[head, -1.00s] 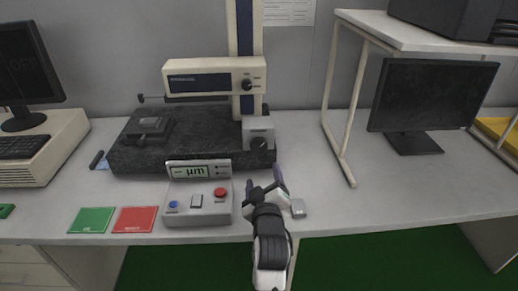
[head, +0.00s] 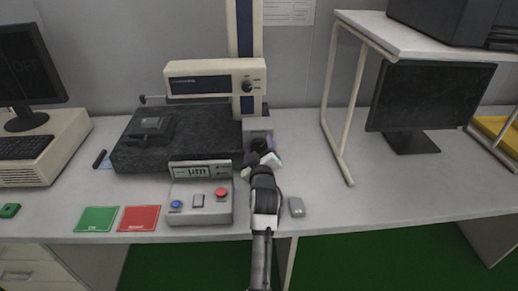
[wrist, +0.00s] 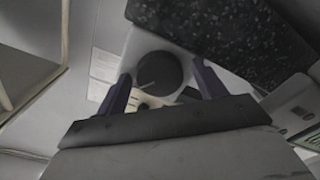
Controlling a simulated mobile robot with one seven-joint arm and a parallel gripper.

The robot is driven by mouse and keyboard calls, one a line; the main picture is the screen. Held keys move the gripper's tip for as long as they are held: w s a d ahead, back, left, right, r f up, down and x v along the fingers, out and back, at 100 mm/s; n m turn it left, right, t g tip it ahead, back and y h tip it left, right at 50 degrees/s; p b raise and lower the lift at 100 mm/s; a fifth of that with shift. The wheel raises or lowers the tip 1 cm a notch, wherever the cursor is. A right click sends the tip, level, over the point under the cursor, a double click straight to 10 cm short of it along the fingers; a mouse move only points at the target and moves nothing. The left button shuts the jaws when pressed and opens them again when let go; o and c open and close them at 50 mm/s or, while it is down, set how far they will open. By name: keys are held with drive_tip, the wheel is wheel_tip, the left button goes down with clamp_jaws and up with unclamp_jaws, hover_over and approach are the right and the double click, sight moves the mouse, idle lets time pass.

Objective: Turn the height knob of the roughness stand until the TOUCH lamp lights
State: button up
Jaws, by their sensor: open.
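The roughness stand has a dark granite base (head: 135,155), a blue and cream column (head: 245,30) and a cream drive unit (head: 215,80) with a thin probe reaching left over a small block (head: 150,127). Its height knob is a dark round knob with a pale pointer line (wrist: 158,73) on a light housing (head: 257,125) at the column's foot. My gripper (head: 262,155) is open at the knob and mostly hides it in the head view. In the wrist view, my fingers (wrist: 163,85) stand either side of the knob; contact cannot be told. I cannot make out a lit TOUCH lamp.
A control box (head: 200,205) with a µm display, blue and red buttons stands left of my arm. Green (head: 97,219) and red (head: 139,218) cards lie further left. A small grey object (head: 296,207) lies right of my arm. A shelf frame (head: 340,130) stands to the right.

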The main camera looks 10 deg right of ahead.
drive_tip(key=c, duration=1)
drive_tip(key=shift+m, duration=0.4)
drive_tip(key=m, duration=0.3)
drive_tip(key=shift+m, duration=0.4)
drive_tip(key=m+p, duration=0.1)
drive_tip(key=m, duration=0.4)
drive_tip(key=m+p, duration=0.1)
drive_tip(key=m, duration=0.4)
drive_tip(key=shift+m+p, duration=0.35)
drive_tip(key=shift+m, duration=0.05)
drive_tip(key=shift+m+p, duration=0.75)
drive_tip(key=shift+m, duration=1.45)
